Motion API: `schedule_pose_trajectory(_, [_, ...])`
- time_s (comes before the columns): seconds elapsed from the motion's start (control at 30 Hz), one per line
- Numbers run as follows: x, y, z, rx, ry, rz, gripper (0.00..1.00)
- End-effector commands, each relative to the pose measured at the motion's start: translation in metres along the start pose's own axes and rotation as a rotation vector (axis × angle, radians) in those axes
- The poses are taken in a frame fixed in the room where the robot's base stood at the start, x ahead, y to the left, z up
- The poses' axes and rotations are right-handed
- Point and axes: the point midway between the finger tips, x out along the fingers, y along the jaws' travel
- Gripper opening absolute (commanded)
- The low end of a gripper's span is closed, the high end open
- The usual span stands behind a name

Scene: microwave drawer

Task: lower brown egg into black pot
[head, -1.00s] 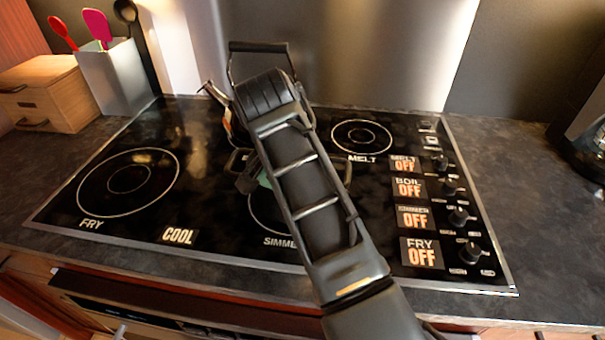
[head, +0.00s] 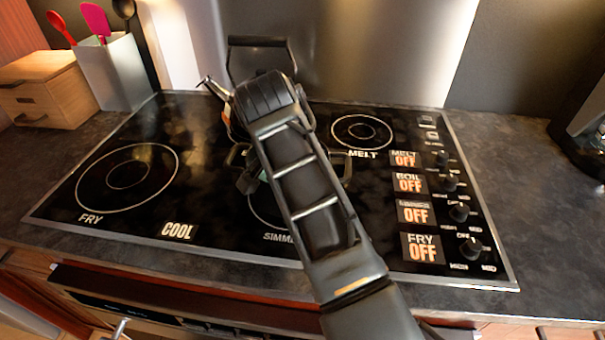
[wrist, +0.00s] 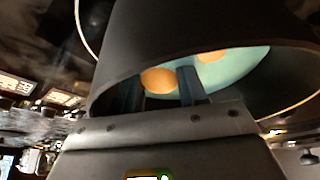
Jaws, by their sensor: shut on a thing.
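The black pot (wrist: 180,30) shows in the wrist view with a dark outer wall and a pale teal inside. A brown egg (wrist: 158,80) sits between the two fingers of my gripper (wrist: 160,88), which is shut on it. The fingertips and egg are at the pot's mouth, against the teal inside; whether the egg touches the bottom cannot be told. A second brown egg (wrist: 212,57) shows inside the pot, to the right. In the head view my arm hides most of the pot, and only parts such as its right handle (head: 346,163) show. The held egg is hidden there.
A kettle (head: 226,108) with a tall black handle stands behind my arm. The fry burner (head: 128,174) on the left and melt burner (head: 362,132) are bare. Knobs (head: 459,211) line the right edge. A utensil holder (head: 112,75) and wooden box (head: 45,92) stand back left.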

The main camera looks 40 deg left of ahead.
Motion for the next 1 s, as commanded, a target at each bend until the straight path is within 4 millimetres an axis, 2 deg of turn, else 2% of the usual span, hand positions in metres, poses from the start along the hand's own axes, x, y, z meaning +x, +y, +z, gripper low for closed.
schedule_pose_trajectory(0.17, [0.0, 0.0, 0.0, 0.0, 0.0, 0.0, 0.32])
schedule_pose_trajectory(0.2, [0.0, 0.0, 0.0, 0.0, 0.0, 0.0, 0.43])
schedule_pose_trajectory(0.5, [0.0, 0.001, 0.0, 0.001, 0.0, 0.001, 0.71])
schedule_pose_trajectory(0.8, [-0.003, 0.0, 0.0, 0.001, 0.0, 0.0, 0.71])
schedule_pose_trajectory(1.0, [-0.028, -0.001, 0.0, -0.001, 0.002, -0.003, 0.71])
